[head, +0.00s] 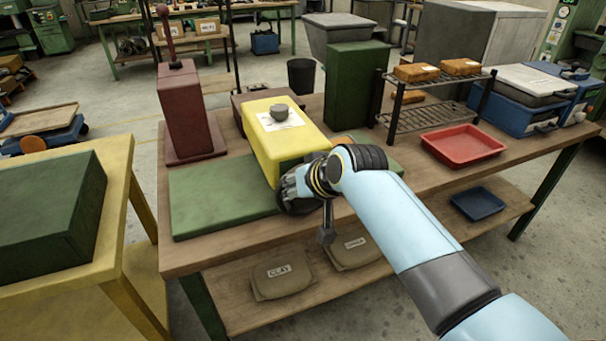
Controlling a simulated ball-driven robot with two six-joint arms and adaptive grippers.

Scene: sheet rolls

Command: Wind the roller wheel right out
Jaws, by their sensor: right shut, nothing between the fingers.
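A yellow box-shaped body (268,149) stands on a flat green board (213,196) on the wooden bench. A white label and a small grey rounded piece (279,112) sit on its top. My right gripper (293,187) is at its near end, shut and empty. A dark rounded part (298,207) shows just under the gripper; I cannot tell whether it is the roller wheel. A grey rod with a blocky end (327,236) hangs down beside it. My right wrist and forearm hide much of that end. My left gripper is not in view.
A dark red block with an upright rod (187,115) stands left of the yellow body. A green box (355,85), a wire rack (432,117) and a red tray (463,146) stand to the right. Clay bags (284,276) lie on the lower shelf. A yellow table (70,280) is at left.

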